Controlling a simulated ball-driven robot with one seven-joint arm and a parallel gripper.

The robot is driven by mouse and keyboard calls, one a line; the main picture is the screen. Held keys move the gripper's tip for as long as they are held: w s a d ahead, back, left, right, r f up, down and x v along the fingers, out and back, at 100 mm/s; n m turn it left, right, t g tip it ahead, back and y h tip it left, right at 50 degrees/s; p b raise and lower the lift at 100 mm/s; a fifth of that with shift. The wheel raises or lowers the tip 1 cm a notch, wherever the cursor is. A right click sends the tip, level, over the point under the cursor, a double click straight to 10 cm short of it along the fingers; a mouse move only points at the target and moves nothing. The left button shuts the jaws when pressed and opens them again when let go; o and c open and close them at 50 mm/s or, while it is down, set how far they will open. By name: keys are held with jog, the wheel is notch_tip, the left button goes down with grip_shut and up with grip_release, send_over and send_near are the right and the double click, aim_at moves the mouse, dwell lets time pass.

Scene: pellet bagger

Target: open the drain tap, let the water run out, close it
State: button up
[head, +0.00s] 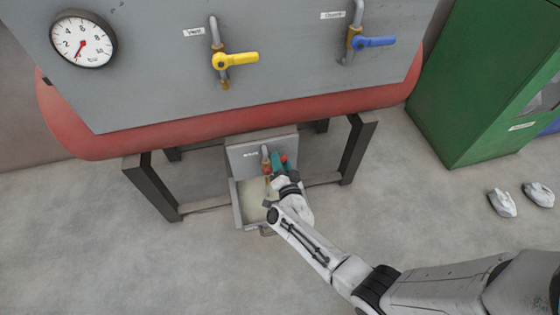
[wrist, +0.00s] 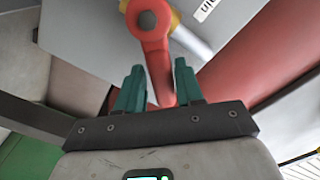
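The drain tap (head: 265,154) is on a small grey labelled plate below the red tank; its red lever (wrist: 150,30) shows large in the wrist view. My gripper (head: 279,165) has teal fingers and is at the tap. In the wrist view, the red lever runs down between the fingertips of my gripper (wrist: 160,78). The fingers are apart, with a small gap beside the lever on the left; whether the right finger touches it I cannot tell. A grey basin (head: 238,205) with a pale inside stands below the tap, partly hidden by my arm. No running water is discernible.
Above are a yellow-handled valve (head: 235,59), a blue-handled valve (head: 374,42) and a round gauge (head: 82,39) on the grey panel. Dark stand legs (head: 151,187) flank the basin. A green cabinet (head: 480,80) and pale crumpled items (head: 502,203) are at right.

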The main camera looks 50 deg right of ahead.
jog(key=shift+o, duration=0.6)
jog(key=shift+w+r, duration=0.1)
jog(key=shift+a, duration=0.1)
jog(key=shift+w+r, duration=0.1)
jog(key=shift+r, duration=0.05)
